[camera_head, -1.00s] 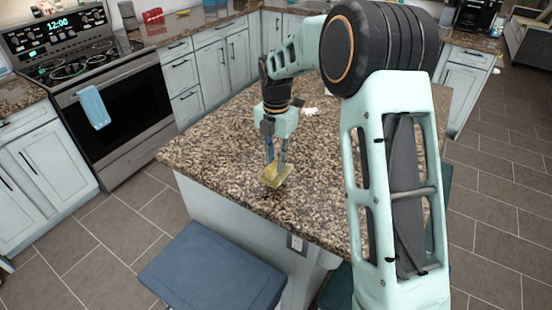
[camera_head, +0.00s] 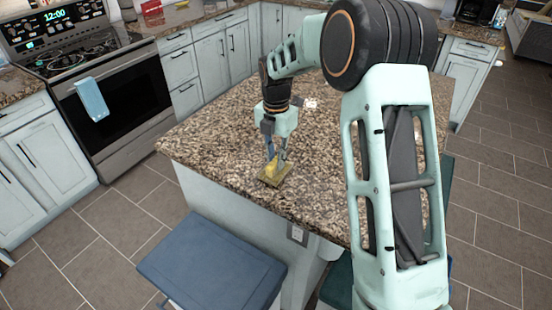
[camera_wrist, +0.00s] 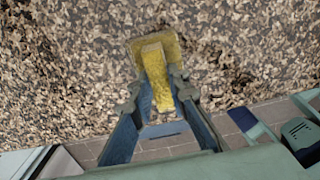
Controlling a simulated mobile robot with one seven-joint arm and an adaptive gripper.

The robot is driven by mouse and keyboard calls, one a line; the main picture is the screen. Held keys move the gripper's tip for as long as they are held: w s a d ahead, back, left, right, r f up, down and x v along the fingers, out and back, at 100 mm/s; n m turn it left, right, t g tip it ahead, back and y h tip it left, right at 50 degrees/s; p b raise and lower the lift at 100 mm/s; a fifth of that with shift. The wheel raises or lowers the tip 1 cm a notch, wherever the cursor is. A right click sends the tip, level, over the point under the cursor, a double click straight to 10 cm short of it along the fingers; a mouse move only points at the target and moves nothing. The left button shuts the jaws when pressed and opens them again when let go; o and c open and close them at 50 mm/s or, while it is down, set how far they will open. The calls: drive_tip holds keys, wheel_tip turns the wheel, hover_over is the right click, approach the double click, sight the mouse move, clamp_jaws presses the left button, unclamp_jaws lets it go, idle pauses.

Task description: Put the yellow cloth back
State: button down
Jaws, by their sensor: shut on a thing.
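The yellow cloth (camera_head: 273,173) is at the near left part of the granite island top (camera_head: 215,130). In the wrist view the yellow cloth (camera_wrist: 154,68) shows a bright raised strip in the middle and a flatter, duller part around its far end. My gripper (camera_head: 277,158) points down at the cloth, with its fingertips shut on the raised strip. The gripper also shows in the wrist view (camera_wrist: 160,92), one finger on each side of the strip. I cannot tell whether the cloth's underside touches the granite.
A blue stool (camera_head: 210,265) stands by the island's near side. The oven (camera_head: 110,100) at the left has a light blue towel (camera_head: 91,99) on its handle. A small white thing (camera_head: 310,103) lies further back on the island. Much of the granite is clear.

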drive_tip(key=shift+f, duration=0.25)
idle(0.4)
drive_tip(key=c, duration=1.8)
unclamp_jaws()
